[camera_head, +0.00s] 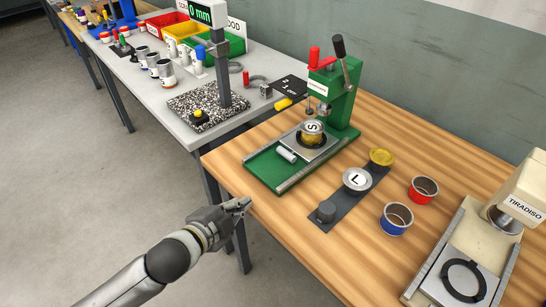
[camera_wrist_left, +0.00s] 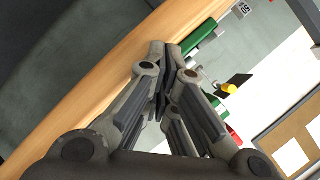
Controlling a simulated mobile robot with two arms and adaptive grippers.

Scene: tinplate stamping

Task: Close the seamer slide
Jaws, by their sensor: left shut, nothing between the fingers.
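The green machine (camera_head: 345,95) with red and black levers, which I take for the seamer, stands on the wooden table. Its slide, a grey plate (camera_head: 316,152), lies between the rails of a long green base (camera_head: 265,168). A gold tin with an S on its lid (camera_head: 313,131) stands on the plate, and a white cylindrical handle (camera_head: 287,155) is at its front. My left gripper (camera_head: 243,204) is shut and empty at the table's front edge, apart from the base. Its closed fingers also show in the left wrist view (camera_wrist_left: 166,55). My right gripper is not in view.
A dark strip (camera_head: 340,205) with an L disc stands right of the base. Blue (camera_head: 396,219) and red (camera_head: 423,189) tins stand beyond it. A cream machine (camera_head: 470,250) is at the right. A grey bench (camera_head: 160,97) with a gauge stand is at the left.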

